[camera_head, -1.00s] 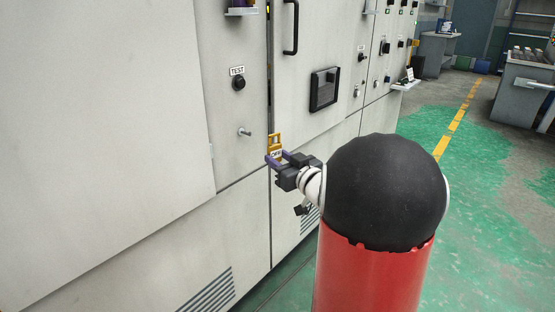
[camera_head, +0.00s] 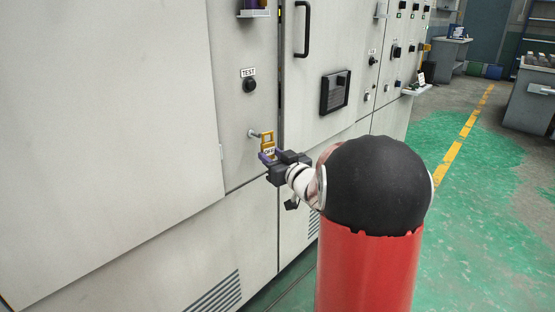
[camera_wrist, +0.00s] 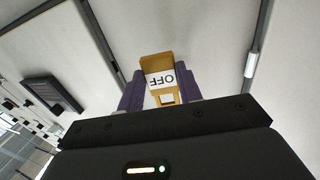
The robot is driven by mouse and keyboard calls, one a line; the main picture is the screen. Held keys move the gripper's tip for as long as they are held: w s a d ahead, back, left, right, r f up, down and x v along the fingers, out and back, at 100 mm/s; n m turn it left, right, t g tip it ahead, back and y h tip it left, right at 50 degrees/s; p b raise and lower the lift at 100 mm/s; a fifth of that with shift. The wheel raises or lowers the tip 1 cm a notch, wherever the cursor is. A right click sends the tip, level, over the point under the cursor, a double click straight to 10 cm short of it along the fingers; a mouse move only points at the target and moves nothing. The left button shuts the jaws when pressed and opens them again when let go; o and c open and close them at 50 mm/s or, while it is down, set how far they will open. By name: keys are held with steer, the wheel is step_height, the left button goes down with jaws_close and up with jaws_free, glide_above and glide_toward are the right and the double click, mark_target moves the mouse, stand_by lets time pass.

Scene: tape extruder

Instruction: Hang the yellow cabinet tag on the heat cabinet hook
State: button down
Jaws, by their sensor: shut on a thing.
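The yellow cabinet tag (camera_head: 267,140) has a white label and an open loop at its top. My gripper (camera_head: 268,157) is shut on its lower part and holds it upright in front of the cabinet. In the wrist view the tag (camera_wrist: 157,75) sits between the two purple fingers and its label reads OFF. The hook (camera_head: 254,134) is a small metal peg on the narrow panel below the TEST knob. In the head view the tag's loop overlaps the peg's outer end; I cannot tell whether the peg passes through it. The hook is not clear in the wrist view.
The TEST knob (camera_head: 250,86) is above the hook. A door with a black handle (camera_head: 303,29) and a dark panel window (camera_head: 335,92) is to the right. A small shelf (camera_head: 416,89) juts out farther along. The green floor (camera_head: 478,190) at right is open.

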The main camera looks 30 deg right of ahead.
steer(key=shift+w+a, duration=0.3)
steer(key=shift+w, duration=0.45)
steer(key=shift+w+a, duration=0.3)
steer(key=shift+w, duration=0.45)
steer(key=shift+w+a+f+b, duration=0.2)
steer(key=shift+w+f+b, duration=0.25)
steer(key=shift+w+b, duration=0.15)
steer(key=shift+w, duration=0.1)
steer(key=c, duration=0.9)
jaws_free()
steer(key=shift+o, duration=0.2)
